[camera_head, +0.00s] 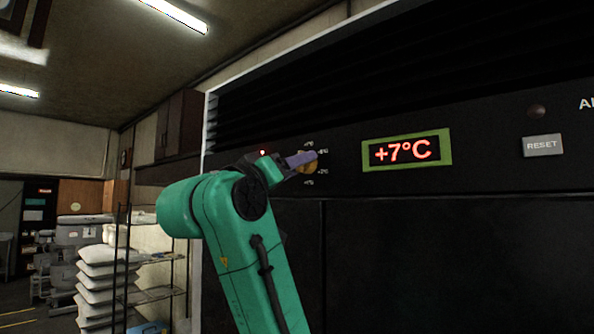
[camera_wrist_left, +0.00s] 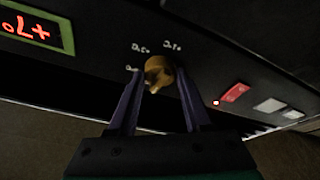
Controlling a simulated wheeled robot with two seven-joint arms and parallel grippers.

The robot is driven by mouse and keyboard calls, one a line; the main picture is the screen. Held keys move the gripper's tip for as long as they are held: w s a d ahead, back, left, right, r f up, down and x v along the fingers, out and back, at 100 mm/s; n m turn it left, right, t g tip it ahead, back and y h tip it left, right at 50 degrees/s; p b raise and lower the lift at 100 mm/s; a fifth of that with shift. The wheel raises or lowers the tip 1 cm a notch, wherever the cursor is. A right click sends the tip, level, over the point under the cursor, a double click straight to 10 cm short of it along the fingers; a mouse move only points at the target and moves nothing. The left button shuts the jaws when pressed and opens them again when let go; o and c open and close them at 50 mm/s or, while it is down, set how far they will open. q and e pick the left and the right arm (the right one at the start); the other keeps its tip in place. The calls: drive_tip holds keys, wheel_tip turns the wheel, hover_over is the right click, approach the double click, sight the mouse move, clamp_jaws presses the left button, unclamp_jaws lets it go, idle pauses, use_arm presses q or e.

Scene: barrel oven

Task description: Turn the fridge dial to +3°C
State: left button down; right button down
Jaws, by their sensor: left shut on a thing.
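The fridge dial (camera_head: 312,168) is a small orange-yellow knob on the black panel, with small temperature marks around it. In the left wrist view the dial (camera_wrist_left: 158,66) sits between the two purple fingers, its raised grip pointing down toward the gripper. My left gripper (camera_head: 303,160) reaches it from the left and is shut on it; the fingers partly cover it in the head view. The same gripper (camera_wrist_left: 159,72) shows in the wrist view. The green-framed display (camera_head: 406,151) reads +7°C; it shows rotated and cut off in the wrist view (camera_wrist_left: 36,28). My right gripper is not in view.
A RESET button (camera_head: 542,146) and a dark round lamp (camera_head: 536,111) are at the right of the panel. In the wrist view, a red switch (camera_wrist_left: 235,92) is right of the dial. A wire rack (camera_head: 155,290) and stacked white sacks (camera_head: 97,283) stand at left.

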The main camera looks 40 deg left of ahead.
use_arm(q)
drive_tip(key=shift+a+r+m+g+h+p, duration=0.2)
drive_tip(key=shift+m+g+h, duration=0.9)
drive_tip(key=shift+m, duration=3.5)
drive_tip(key=shift+a+r+m+g+h+p, duration=0.2)
drive_tip(key=shift+m+g+h, duration=0.95)
drive_tip(key=shift+m, duration=3.45)
drive_tip(key=shift+a+r+m+g+h+p, duration=0.1)
drive_tip(key=shift+a+m+g+h+p, duration=0.2)
drive_tip(key=shift+m+h, duration=2.95)
drive_tip(key=m+y, duration=0.2)
drive_tip(key=m, duration=0.1)
drive_tip(key=shift+d+y, duration=0.1)
drive_tip(key=shift+y, duration=0.3)
drive_tip(key=shift+c, duration=1.6)
unclamp_jaws()
drive_tip(key=shift+w, duration=0.1)
